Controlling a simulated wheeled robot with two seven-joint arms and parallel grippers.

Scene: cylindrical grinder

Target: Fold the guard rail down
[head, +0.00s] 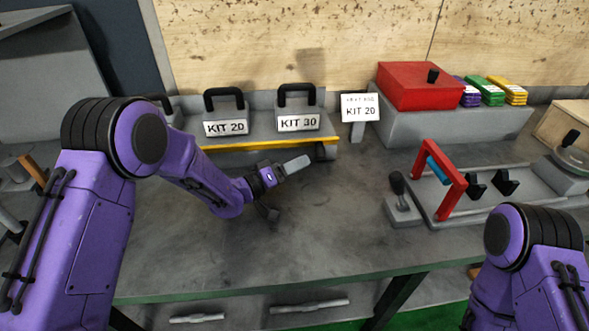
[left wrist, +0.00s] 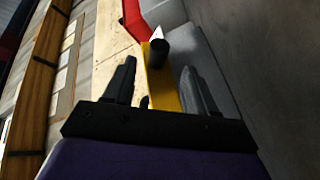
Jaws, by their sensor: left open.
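The guard rail (head: 270,145) is a yellow bar along the front of the grey shelf that holds the kit boxes. In the head view it runs nearly level, ending at a dark grey block near the shelf's right end. My left gripper (head: 290,168) is just in front of the rail's right part. In the left wrist view my left gripper (left wrist: 158,70) is open, and a yellow bar (left wrist: 160,85), which looks like the rail, shows between its fingers. A dark round piece (left wrist: 158,52) stands by the bar. Contact cannot be told. My right gripper is out of view.
Two kit boxes, KIT 20 (head: 226,112) and KIT 30 (head: 297,108), stand behind the rail. A white KIT 20 sign (head: 360,108) and a red box (head: 420,86) are to the right. A red frame (head: 454,187) stands on a fixture. The middle of the bench (head: 330,220) is clear.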

